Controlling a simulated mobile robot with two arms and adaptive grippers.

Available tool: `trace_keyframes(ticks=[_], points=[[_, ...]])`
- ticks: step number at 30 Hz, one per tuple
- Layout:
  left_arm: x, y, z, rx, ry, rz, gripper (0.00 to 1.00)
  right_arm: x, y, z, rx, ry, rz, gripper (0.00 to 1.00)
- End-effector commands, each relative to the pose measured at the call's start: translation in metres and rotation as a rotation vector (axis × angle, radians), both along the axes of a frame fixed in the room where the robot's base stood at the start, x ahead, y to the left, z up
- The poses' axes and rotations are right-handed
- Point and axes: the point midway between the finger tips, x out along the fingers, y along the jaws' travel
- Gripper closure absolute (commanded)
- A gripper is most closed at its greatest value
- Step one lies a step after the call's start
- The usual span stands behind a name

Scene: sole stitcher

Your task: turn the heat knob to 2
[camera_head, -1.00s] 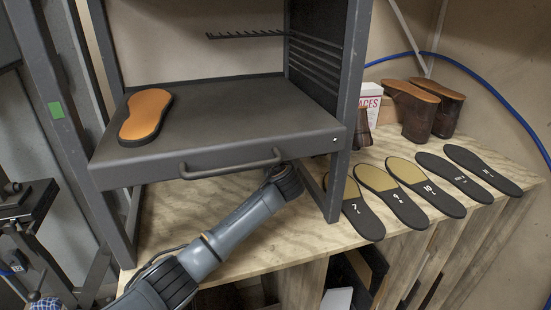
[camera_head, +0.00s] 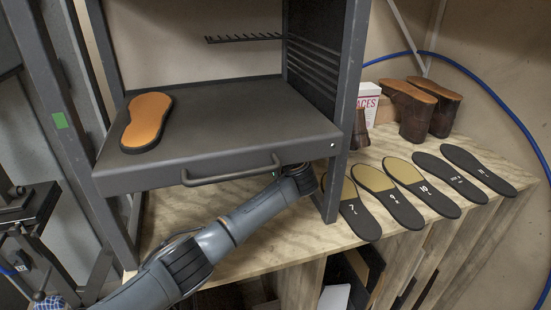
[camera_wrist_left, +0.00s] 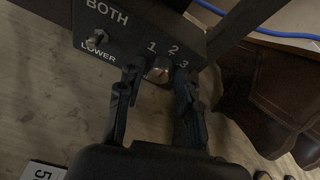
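The heat knob (camera_wrist_left: 158,70) is a small metallic knob on a dark panel (camera_wrist_left: 120,32) in the left wrist view, below the numbers 1, 2 and 3. I cannot tell clearly which number it points at. My left gripper (camera_wrist_left: 156,78) has its two fingers on either side of the knob, with gaps showing between tips and knob, so it looks open. In the head view my left arm reaches in from the lower left, and its wrist is beside the right front post; the fingers and knob are hidden there. My right gripper is in neither view.
A toggle switch (camera_wrist_left: 97,38) marked BOTH and LOWER sits left of the knob. The machine's dark shelf (camera_head: 225,120) has a front handle (camera_head: 230,175) and bears an orange sole (camera_head: 148,120).

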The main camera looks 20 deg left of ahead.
Motion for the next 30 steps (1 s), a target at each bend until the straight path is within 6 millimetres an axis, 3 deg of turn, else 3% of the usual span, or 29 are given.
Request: trace_keyframes(ticks=[14, 30], points=[[-0.006, -0.004, 0.002, -0.001, -0.001, -0.001, 0.51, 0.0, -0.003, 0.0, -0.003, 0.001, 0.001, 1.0], [-0.093, -0.06, 0.003, -0.002, 0.0, -0.002, 0.51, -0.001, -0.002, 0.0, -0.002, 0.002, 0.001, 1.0]])
